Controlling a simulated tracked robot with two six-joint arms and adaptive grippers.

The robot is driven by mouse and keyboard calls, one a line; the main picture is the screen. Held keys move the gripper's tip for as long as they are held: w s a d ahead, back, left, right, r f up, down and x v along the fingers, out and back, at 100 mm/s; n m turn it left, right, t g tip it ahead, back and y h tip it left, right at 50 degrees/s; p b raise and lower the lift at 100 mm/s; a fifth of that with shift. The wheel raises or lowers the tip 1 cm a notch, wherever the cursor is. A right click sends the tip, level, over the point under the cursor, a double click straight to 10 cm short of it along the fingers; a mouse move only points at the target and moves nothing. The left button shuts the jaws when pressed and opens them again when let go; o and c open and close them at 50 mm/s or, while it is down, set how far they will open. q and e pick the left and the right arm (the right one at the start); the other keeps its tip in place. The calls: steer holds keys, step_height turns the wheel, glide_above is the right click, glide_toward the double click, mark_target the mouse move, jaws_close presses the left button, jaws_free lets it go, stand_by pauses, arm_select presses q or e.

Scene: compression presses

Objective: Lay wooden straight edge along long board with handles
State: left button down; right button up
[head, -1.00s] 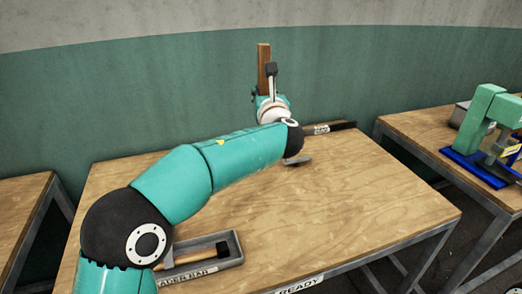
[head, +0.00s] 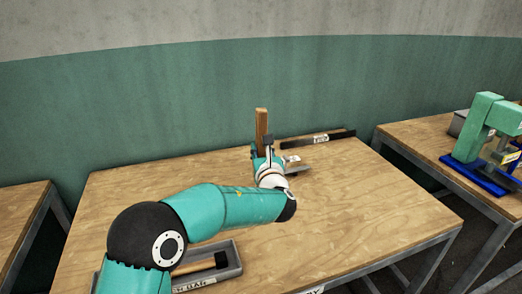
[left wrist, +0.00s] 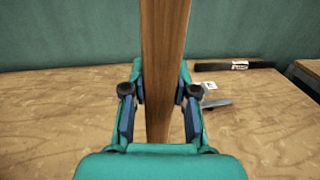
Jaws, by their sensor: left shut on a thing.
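The wooden straight edge (head: 262,124) is a narrow brown strip standing upright in my left gripper (head: 266,151), above the back part of the wooden table. In the left wrist view the straight edge (left wrist: 163,60) rises out of the top of the picture between the two fingers of my left gripper (left wrist: 158,100), which are shut on it. Its lower end is hidden by the gripper. No long board with handles can be made out for certain. A long dark strip with a white label (head: 318,138) lies at the table's back edge. My right gripper is not in view.
A small grey metal piece (head: 298,168) lies beside the gripper. A grey tray (head: 236,258) holding a wooden-handled bar is at the table's front left. A green press on a blue base (head: 478,130) stands on the right table. The table's right half (head: 370,205) is clear.

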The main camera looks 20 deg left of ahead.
arm_select(q)
steer(key=c, duration=0.9)
jaws_free()
